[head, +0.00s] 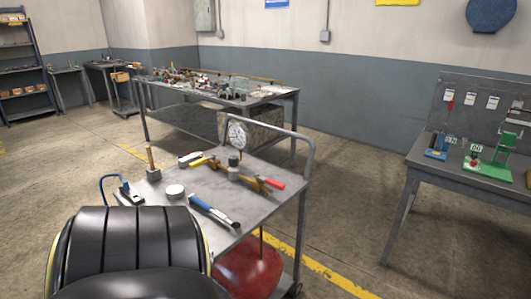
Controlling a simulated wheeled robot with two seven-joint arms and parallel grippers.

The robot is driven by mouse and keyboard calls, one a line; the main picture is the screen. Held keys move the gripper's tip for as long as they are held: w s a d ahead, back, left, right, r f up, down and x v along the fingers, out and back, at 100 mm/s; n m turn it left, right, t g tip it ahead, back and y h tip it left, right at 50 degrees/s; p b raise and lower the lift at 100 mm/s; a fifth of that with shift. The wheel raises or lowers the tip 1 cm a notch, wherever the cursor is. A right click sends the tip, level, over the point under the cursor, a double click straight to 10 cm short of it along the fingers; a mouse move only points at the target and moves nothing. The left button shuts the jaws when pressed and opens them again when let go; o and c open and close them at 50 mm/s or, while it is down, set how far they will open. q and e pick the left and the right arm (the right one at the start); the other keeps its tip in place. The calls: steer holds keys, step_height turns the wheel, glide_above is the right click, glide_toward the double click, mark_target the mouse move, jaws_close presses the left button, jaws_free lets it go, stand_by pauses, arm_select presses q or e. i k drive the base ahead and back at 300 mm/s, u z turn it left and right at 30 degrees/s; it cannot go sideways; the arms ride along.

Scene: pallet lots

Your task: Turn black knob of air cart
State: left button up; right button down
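The air cart (225,190) stands in the middle of the head view, a grey metal cart with a raised handle rail at its far right. A round white dial gauge (237,134) stands at the cart's far edge. In front of the gauge is a small dark, upright, knob-like piece (234,159) on a grey fitting; it is too small to tell whether it is the black knob. A red tank (247,270) sits under the top, partly hidden. Neither of my grippers is in view.
A large black, grooved, tyre-like shape (130,240) hides the cart's near left side. Tools lie on the cart, including a blue-handled one (208,212). A cluttered workbench (215,98) stands behind and a grey table (420,158) at right. Floor between them is clear.

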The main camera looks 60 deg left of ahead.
mark_target(233, 160)
steer(key=u, duration=0.5)
steer(key=i, duration=1.7)
steer(key=u, duration=1.05)
